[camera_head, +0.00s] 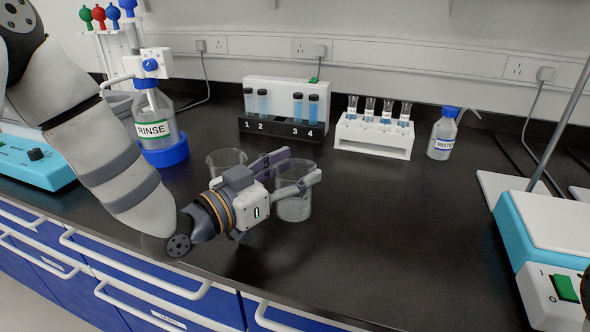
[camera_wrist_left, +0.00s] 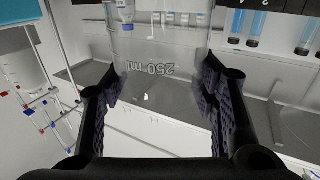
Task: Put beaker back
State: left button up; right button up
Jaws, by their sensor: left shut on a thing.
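My left gripper (camera_head: 300,172) is shut on a clear glass beaker (camera_head: 293,206), one finger on each side near its rim. The beaker looks upright over the black counter; I cannot tell whether its base touches the surface. In the left wrist view the beaker (camera_wrist_left: 158,50) fills the space between the fingers, and its "250 ml" print appears upside down. A second clear beaker (camera_head: 226,160) stands on the counter just behind and left of my gripper, partly hidden by it. My right gripper is not in view.
At the back stand a RINSE bottle (camera_head: 154,128) in a blue base, a black numbered vial rack (camera_head: 278,132), a white tube rack (camera_head: 373,138) and a WATER bottle (camera_head: 443,135). A blue-white device (camera_head: 545,230) stands right. The middle-right counter (camera_head: 400,220) is clear.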

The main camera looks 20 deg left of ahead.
pick_arm(q)
jog(key=o, duration=1.4)
jog(key=shift+f, duration=0.1)
jog(key=shift+c, duration=0.2)
jog(key=o, duration=0.4)
jog(key=shift+d, duration=0.1)
jog(key=shift+r, duration=0.3)
jog(key=p+v, duration=0.1)
jog(key=v, duration=1)
jog(key=shift+s+r, duration=0.1)
jog(key=shift+s+a, duration=0.2)
jog(key=shift+s, duration=0.2)
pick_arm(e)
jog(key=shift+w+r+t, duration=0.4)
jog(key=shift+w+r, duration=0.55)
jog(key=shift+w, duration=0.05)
pick_arm(q)
jog(key=shift+f, duration=0.2)
